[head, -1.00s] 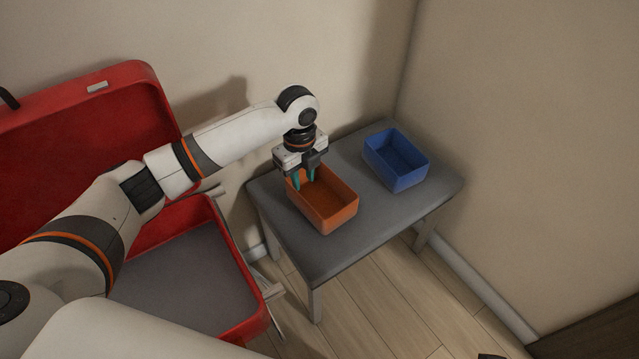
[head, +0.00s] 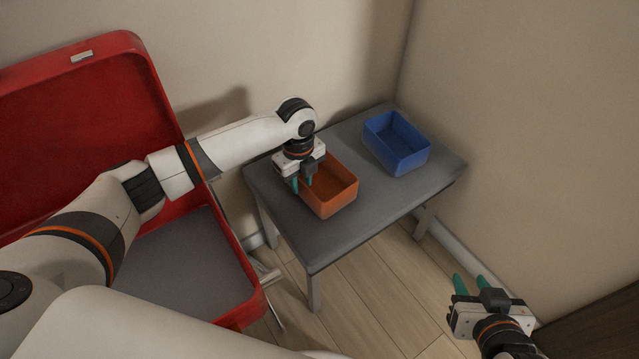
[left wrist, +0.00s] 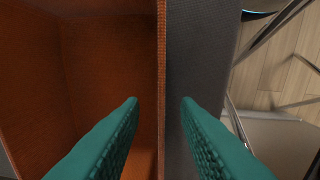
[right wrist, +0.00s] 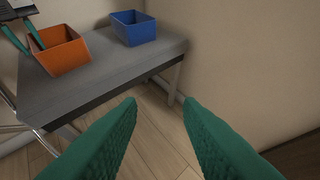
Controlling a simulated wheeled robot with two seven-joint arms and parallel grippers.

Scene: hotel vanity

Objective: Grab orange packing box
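The orange packing box (head: 335,196) is open-topped and stands on the grey table, empty as far as I can see. It also shows in the right wrist view (right wrist: 64,52). My left gripper (head: 303,188) is at the box's left wall, fingers pointing down. In the left wrist view the box wall (left wrist: 161,90) runs between its two teal fingers (left wrist: 158,105), one inside the box and one outside, with gaps beside the wall. My right gripper (head: 468,283) is open and empty, off the table's right front; its spread fingers (right wrist: 160,105) show in the right wrist view.
A blue box (head: 397,143) stands at the back right of the grey table (head: 385,212). An open red suitcase (head: 240,262) is left of the table. Walls are close behind and to the right. Wooden floor (head: 375,290) shows in front.

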